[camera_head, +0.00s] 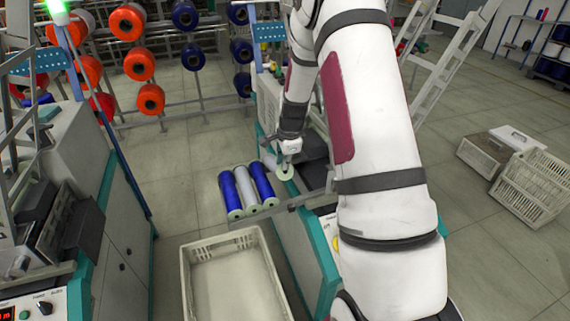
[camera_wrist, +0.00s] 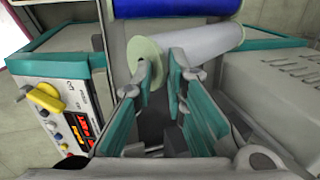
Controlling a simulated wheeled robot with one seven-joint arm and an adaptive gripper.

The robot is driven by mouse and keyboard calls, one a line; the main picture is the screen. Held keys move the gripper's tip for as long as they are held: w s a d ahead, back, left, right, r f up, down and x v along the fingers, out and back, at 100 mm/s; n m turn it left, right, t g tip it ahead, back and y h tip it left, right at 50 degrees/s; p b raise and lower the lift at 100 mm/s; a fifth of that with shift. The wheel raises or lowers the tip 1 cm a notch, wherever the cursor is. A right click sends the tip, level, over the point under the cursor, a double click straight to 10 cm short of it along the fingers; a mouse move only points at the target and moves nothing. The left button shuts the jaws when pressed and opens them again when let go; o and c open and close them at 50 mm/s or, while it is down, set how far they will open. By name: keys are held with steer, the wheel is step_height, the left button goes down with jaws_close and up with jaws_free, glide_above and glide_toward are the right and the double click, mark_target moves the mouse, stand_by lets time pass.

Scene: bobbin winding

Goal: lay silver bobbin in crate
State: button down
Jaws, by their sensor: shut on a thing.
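My gripper (camera_head: 288,158) is shut on one end of a silver bobbin (camera_head: 270,161) at the right end of a row of bobbins. In the wrist view, my fingertips (camera_wrist: 163,77) are at the pale green end flange of this silver bobbin (camera_wrist: 205,47); their exact hold on it is partly hidden. Another silver bobbin (camera_head: 245,187) lies between two blue bobbins to the left. The white crate (camera_head: 268,262) stands on the floor in front of the row, and its visible inside is empty.
A blue bobbin (camera_wrist: 175,7) lies just beyond the held one. A metal rail (camera_head: 283,206) runs in front of the row. A control panel (camera_wrist: 65,115) with a yellow knob is at left in the wrist view. Other crates (camera_head: 537,187) stand far right.

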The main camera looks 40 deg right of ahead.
steer(key=shift+w+d+r, duration=0.1)
steer(key=shift+w+d, duration=0.05)
steer(key=shift+w, duration=0.15)
steer(key=c, duration=1.6)
jaws_free()
steer(key=shift+o, duration=0.2)
steer(key=shift+s, duration=0.1)
steer(key=v, duration=1.1)
steer(key=shift+s+r, duration=0.2)
steer(key=shift+r, duration=0.15)
